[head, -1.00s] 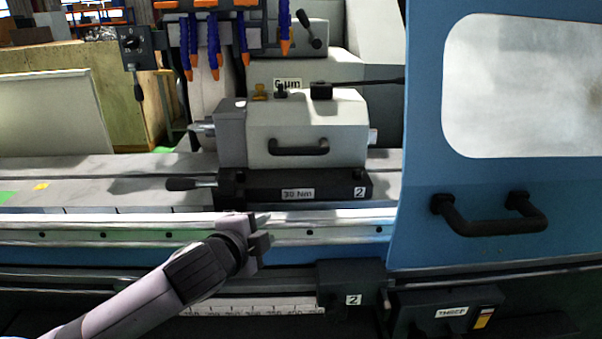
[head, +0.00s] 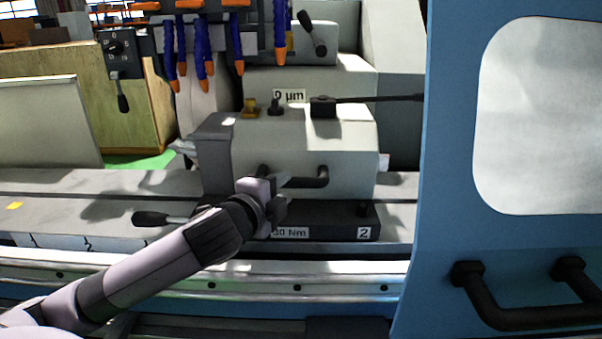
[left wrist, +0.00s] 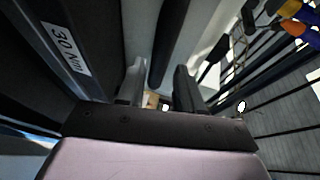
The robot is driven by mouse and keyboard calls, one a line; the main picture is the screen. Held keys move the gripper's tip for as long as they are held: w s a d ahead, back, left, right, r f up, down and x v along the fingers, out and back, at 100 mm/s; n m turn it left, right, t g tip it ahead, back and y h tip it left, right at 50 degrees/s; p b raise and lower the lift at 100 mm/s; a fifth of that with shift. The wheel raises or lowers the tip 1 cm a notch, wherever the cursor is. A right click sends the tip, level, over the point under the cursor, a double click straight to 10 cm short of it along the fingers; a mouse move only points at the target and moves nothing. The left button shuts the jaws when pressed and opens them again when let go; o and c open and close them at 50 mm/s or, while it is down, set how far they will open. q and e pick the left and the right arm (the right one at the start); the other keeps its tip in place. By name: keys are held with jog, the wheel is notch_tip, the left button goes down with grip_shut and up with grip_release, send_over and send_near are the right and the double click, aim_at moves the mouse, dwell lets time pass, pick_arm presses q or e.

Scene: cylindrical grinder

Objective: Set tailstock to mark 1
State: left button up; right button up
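The tailstock (head: 340,145) is a pale grey block on a dark base (head: 335,222) with a "30 Nm" label and a "2" tag. Its black front handle (head: 322,178) is partly hidden behind my left gripper (head: 278,197). In the left wrist view my left gripper (left wrist: 160,90) is open, and the dark handle bar (left wrist: 170,40) lies between and beyond its two fingers. I cannot tell whether they touch it. A clamping lever (head: 160,218) points left from the base. Marks 1 (head: 33,240) and 2 (head: 87,246) are on the bed's front edge at left. My right gripper is out of view.
The blue door (head: 450,150) with a window and black handle (head: 520,310) stands close on the right. Blue and orange coolant hoses (head: 205,55) hang above left. The bed (head: 80,195) left of the tailstock is clear apart from a small yellow patch.

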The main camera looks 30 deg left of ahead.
pick_arm(q)
jog(key=p, duration=0.1)
send_over(295, 210)
jog(key=shift+f, duration=0.6)
grip_shut()
